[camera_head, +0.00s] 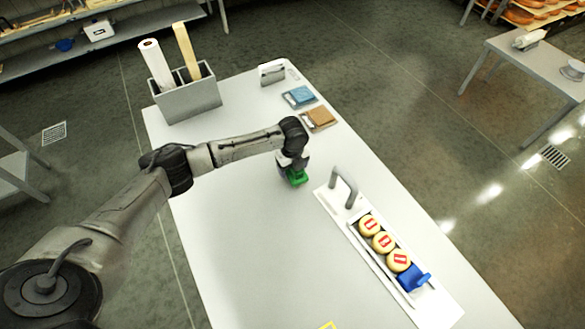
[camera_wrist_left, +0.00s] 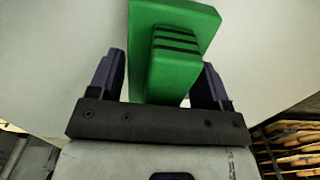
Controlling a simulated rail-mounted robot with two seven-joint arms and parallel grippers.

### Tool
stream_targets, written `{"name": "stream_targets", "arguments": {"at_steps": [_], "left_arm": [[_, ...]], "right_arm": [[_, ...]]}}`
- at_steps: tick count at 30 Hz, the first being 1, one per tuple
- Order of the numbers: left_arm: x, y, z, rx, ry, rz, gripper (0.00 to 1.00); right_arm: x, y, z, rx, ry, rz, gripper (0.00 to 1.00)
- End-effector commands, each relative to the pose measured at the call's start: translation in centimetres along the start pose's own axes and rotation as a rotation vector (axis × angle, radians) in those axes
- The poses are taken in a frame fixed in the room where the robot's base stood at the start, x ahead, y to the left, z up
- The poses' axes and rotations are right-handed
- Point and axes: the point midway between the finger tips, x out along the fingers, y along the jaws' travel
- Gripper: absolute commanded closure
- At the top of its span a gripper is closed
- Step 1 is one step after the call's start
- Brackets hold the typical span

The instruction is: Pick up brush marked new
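A green brush-like block (camera_head: 298,179) is at my left gripper (camera_head: 293,166), over the middle of the white table. In the left wrist view the green block (camera_wrist_left: 172,14) has a raised grip with dark stripes, lying between the two fingers (camera_wrist_left: 160,82). The fingers stand wide, with a clear gap on the left of the grip; on the right, finger and grip look close, and I cannot tell if they touch. No writing is readable on it. A blue brush-like piece (camera_head: 414,279) sits at the near end of the cheese tray. My right gripper is out of view.
The long white tray (camera_head: 436,309) with a grey handle (camera_head: 343,187) holds three cheese wheels (camera_head: 382,242). Blue (camera_head: 299,97) and brown (camera_head: 318,119) pads lie near the back right edge. The near-left tabletop is clear.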

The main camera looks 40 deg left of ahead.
Motion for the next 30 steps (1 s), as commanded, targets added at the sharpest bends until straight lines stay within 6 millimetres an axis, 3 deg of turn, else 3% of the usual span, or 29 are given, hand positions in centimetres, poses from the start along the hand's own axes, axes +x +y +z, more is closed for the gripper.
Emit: {"name": "stream_targets", "arguments": {"at_steps": [12,20,30], "left_arm": [[-0.1,0.0,0.0,0.0,0.0,-0.001,0.67],[-0.4,0.0,0.0,0.0,0.0,-0.002,0.67],[-5.8,-0.1,0.1,0.0,-0.001,-0.004,0.67]], "right_arm": [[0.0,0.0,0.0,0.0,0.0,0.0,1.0],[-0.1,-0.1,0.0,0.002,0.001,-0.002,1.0],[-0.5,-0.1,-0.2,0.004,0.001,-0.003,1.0]]}}
